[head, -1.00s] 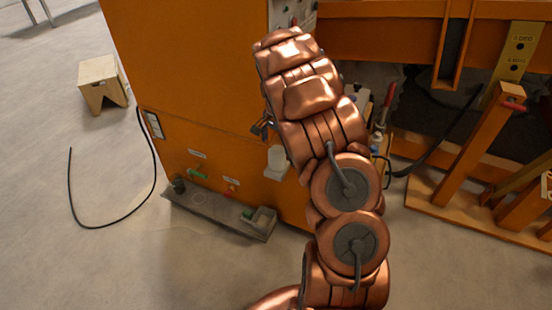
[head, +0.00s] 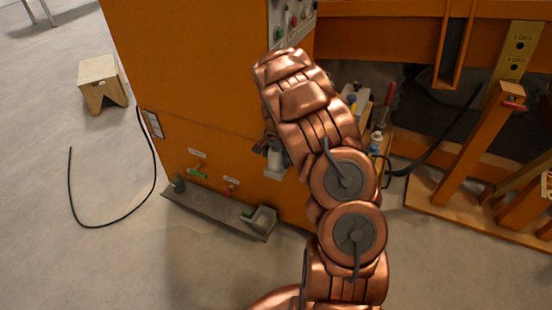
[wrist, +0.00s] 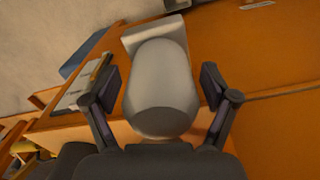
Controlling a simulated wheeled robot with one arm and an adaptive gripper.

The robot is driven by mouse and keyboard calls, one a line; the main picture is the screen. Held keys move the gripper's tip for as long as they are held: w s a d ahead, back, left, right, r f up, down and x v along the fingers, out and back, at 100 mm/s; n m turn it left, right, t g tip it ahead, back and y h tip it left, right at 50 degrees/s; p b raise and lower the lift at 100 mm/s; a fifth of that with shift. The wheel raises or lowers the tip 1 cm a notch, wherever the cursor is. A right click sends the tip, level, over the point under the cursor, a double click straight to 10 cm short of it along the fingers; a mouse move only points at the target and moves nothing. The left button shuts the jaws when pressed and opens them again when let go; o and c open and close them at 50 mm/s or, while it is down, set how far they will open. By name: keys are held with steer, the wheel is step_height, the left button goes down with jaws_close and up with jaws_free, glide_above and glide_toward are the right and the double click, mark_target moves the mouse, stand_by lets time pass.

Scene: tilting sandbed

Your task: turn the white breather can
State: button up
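The white breather can (wrist: 160,85) is a pale rounded cylinder on the side of the orange cabinet. In the wrist view it sits between the two fingers of my gripper (wrist: 160,88). The fingers stand apart on either side of it, with a gap visible at the right; contact at the left cannot be made out. In the head view the can (head: 275,161) shows low on the cabinet, partly hidden by my gripper (head: 266,147) and arm.
The orange cabinet (head: 200,70) fills the left middle. Below the can are a green-handled valve (head: 197,170), a red valve (head: 230,189) and a grey drip tray (head: 215,212). A shelf with tools (head: 372,125) stands right of my arm. A black hose (head: 72,195) lies on the floor.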

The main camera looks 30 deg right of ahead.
steer(key=c, duration=1)
steer(key=shift+o, duration=0.2)
steer(key=shift+n, duration=0.3)
steer(key=n, duration=0.3)
steer(key=shift+s+n, duration=0.1)
steer(key=shift+n, duration=0.3)
steer(key=n, duration=0.5)
steer(key=shift+s+n+b, duration=0.15)
steer(key=shift+n+b, duration=0.15)
steer(key=o, duration=1.1)
steer(key=shift+d, duration=0.1)
steer(key=shift+o, duration=0.2)
